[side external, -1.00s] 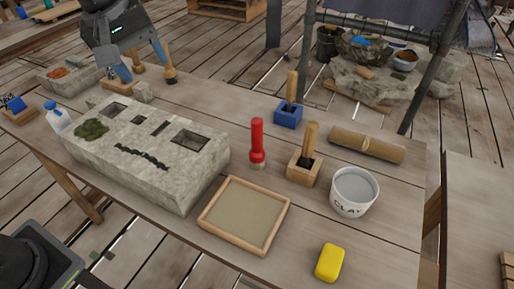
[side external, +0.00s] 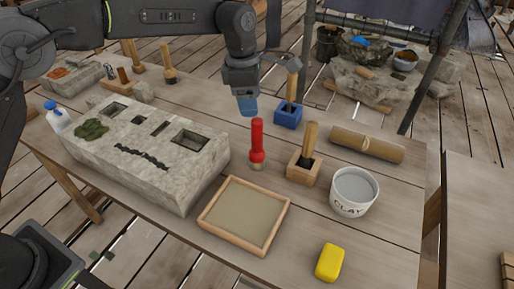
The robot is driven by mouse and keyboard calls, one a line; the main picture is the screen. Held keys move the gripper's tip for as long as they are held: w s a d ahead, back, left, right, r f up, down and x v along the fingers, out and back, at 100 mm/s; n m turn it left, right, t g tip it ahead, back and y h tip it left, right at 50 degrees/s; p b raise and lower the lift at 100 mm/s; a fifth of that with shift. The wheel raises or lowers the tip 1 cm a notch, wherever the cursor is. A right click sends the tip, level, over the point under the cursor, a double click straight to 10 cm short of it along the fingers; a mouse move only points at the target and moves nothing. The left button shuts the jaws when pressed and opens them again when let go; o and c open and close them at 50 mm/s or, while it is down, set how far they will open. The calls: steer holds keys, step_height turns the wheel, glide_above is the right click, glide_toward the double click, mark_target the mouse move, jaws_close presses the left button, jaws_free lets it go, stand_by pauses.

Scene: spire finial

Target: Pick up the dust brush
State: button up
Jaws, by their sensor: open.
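I cannot tell for certain which tool is the dust brush. A wooden handle (side external: 291,88) stands upright in a blue holder (side external: 288,117), its lower end hidden. Another wooden-handled tool (side external: 308,138) stands in a wooden holder (side external: 303,171), with a dark lower part. A third wooden-handled tool with a dark lower end (side external: 168,66) stands at the back of the table. My gripper (side external: 270,88) is open and empty, above the table close to the blue holder's handle. One finger is left of this handle, and the other overlaps its top in the picture. Contact cannot be told.
A red tool (side external: 257,142) stands upright just in front of my gripper. A carved stone block (side external: 150,150), framed tray (side external: 206,214), clay tub (side external: 352,197), bamboo piece (side external: 366,145) and yellow block (side external: 329,262) share the table.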

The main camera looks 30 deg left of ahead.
mark_target(256, 120)
steer(key=f, duration=0.3)
steer(key=shift+w+d+f, duration=0.1)
steer(key=shift+d+f, duration=0.1)
steer(key=shift+f, duration=0.15)
steer(key=f, duration=0.3)
steer(key=w+f, duration=0.1)
steer(key=f, duration=0.1)
steer(key=shift+d, duration=0.35)
steer(key=c, duration=1.1)
steer(key=shift+r, duration=0.1)
